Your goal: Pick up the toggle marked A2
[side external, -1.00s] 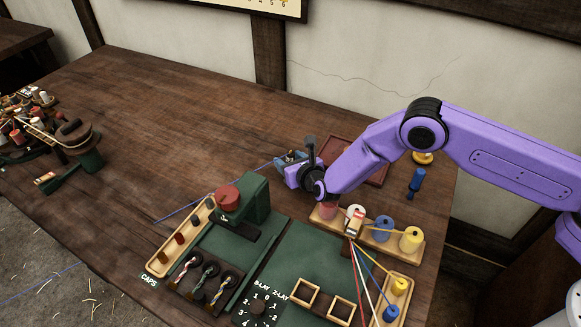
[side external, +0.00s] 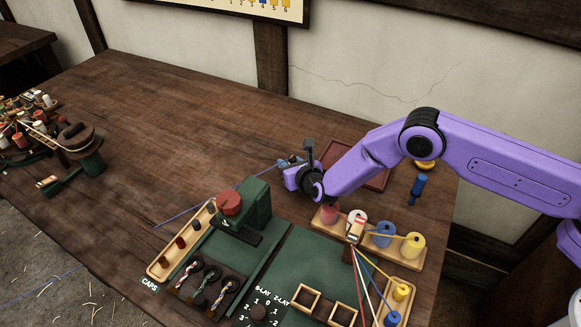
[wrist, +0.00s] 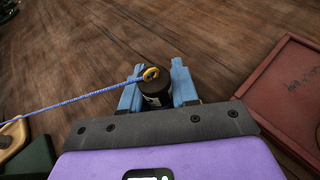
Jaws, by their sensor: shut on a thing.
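A dark, short cylinder (wrist: 155,90) with a brass-coloured ring (wrist: 151,74) on its top sits between the blue fingers of my gripper (wrist: 157,88) in the wrist view. A blue cord runs from the ring to the left. A pale mark shows on the cylinder's side, but I cannot read it, so I cannot confirm A2. My gripper is shut on this cylinder, one finger on each side. In the side view my gripper (side external: 288,162) is low over the table, left of the red tray; the cylinder is mostly hidden there.
The red tray (wrist: 294,92) lies close on the right. The green machine (side external: 255,205) with a red knob stands in front, left of a rack of spools (side external: 380,235). A blue-handled tool (side external: 418,186) stands at the right. The table left of my gripper is mostly clear.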

